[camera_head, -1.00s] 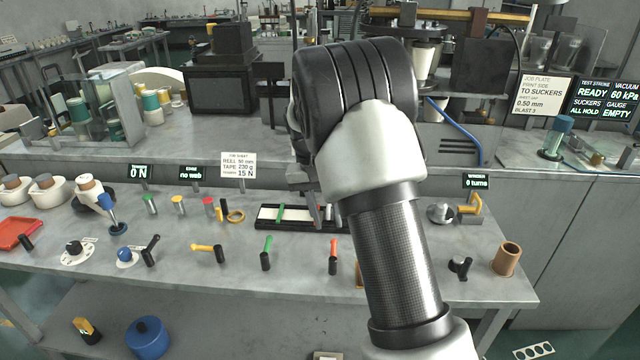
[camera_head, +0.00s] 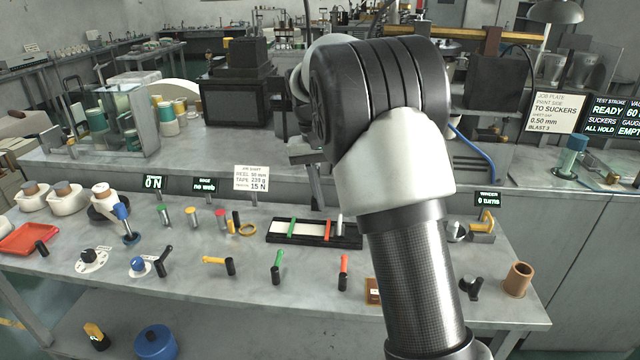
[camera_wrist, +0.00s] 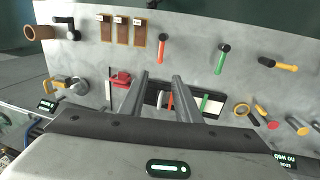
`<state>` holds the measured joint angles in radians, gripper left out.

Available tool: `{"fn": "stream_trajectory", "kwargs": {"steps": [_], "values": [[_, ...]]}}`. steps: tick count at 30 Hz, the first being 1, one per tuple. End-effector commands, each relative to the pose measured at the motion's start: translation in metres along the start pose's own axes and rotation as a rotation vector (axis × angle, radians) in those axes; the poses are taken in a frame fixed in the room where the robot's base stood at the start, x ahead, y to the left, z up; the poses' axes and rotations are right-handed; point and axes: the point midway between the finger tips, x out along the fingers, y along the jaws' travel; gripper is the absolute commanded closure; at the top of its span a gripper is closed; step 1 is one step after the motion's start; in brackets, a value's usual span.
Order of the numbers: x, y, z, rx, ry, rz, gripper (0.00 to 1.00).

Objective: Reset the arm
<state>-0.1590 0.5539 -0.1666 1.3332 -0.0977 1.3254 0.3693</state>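My gripper (camera_wrist: 160,76) shows in the wrist view with its two fingers apart and nothing held between them. The fingers point over the grey bench (camera_wrist: 195,45), and past them lies a black tray (camera_wrist: 155,98) with a white strip and red and green pieces. In the head view my arm is bent, with its black joint and white link in front of the bench. The gripper is mostly hidden behind the arm there, above the same black tray (camera_head: 275,239).
The bench bears several coloured handles, such as a green one (camera_head: 277,266) and a red one (camera_head: 343,272). A brown cup (camera_head: 517,278) stands at the right edge. White tubs and a red tray (camera_head: 30,240) are at the left. A dark boxy machine (camera_head: 236,92) stands behind.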

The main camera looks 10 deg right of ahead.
Motion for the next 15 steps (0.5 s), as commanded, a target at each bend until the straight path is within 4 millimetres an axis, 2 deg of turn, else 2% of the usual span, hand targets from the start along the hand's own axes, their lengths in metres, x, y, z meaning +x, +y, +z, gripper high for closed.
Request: {"fn": "stream_trajectory", "kwargs": {"steps": [2,5,9,15], "values": [[-0.017,0.007,0.007,-0.004,0.016,-0.02,0.7],[-0.05,0.022,0.029,-0.023,0.051,-0.064,0.7],[-0.101,0.048,0.079,-0.07,0.129,-0.143,0.7],[-0.147,0.079,0.161,-0.149,0.266,-0.227,0.7]]}}
